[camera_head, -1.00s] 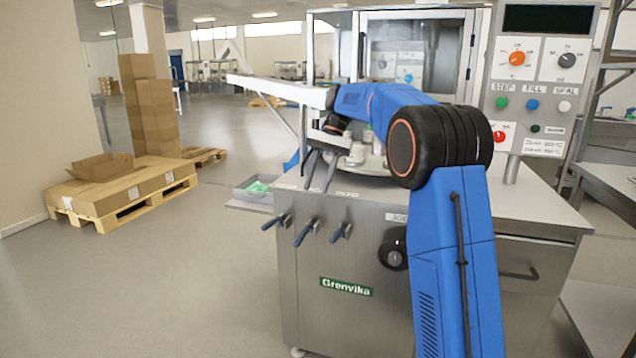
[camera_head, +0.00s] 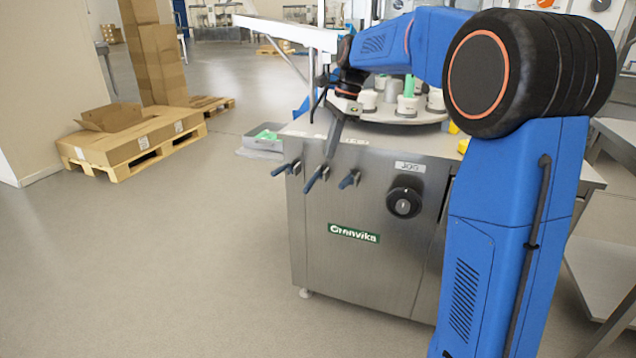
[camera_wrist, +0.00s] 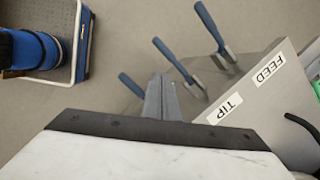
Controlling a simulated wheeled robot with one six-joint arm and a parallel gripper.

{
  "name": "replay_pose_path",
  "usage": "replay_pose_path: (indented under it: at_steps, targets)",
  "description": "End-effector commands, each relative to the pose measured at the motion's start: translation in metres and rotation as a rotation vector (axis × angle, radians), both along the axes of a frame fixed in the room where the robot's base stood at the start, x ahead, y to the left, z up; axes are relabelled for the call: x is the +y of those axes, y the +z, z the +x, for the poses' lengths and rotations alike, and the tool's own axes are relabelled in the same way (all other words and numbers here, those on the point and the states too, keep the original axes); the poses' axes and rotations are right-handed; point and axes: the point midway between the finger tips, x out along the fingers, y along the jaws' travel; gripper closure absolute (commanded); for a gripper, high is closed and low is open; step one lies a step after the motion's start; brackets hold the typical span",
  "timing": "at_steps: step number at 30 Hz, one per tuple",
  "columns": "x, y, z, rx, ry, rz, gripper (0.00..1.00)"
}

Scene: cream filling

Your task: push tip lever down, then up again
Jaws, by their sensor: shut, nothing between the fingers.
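Three levers with blue handles stick out of the front of the steel machine (camera_head: 350,265). In the wrist view the labels TIP (camera_wrist: 225,108) and FEED (camera_wrist: 269,68) appear upside down on the top edge. The tip lever appears to be the middle one (camera_head: 316,178), also in the wrist view (camera_wrist: 175,61), tilted outward and down. My gripper (camera_head: 329,158) is shut and empty, fingers pointing down close to the middle lever's base. In the wrist view my fingers (camera_wrist: 161,84) show between the middle and left levers; contact is unclear.
The neighbouring levers (camera_head: 285,168) and (camera_head: 349,179) stand close on both sides. A black knob (camera_head: 404,202) is to the right. A turntable with white cups (camera_head: 407,103) lies behind my gripper. A grey tray (camera_head: 262,145) is at the left; the floor in front is clear.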

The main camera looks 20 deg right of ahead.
Motion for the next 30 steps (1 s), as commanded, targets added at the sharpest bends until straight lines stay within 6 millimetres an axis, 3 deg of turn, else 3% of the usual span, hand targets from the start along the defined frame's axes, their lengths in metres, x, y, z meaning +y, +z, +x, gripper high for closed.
replay_pose_path:
  at_steps: [6,12,20,30]
  targets:
    - [0.000,-0.017,-0.030,-0.023,-0.381,-0.028,1.00]
    - [-0.001,-0.028,-0.046,-0.046,-0.617,-0.020,1.00]
    - [-0.001,-0.039,-0.049,-0.050,-0.693,-0.013,1.00]
    - [0.006,-0.090,-0.038,-0.048,-0.689,-0.015,1.00]
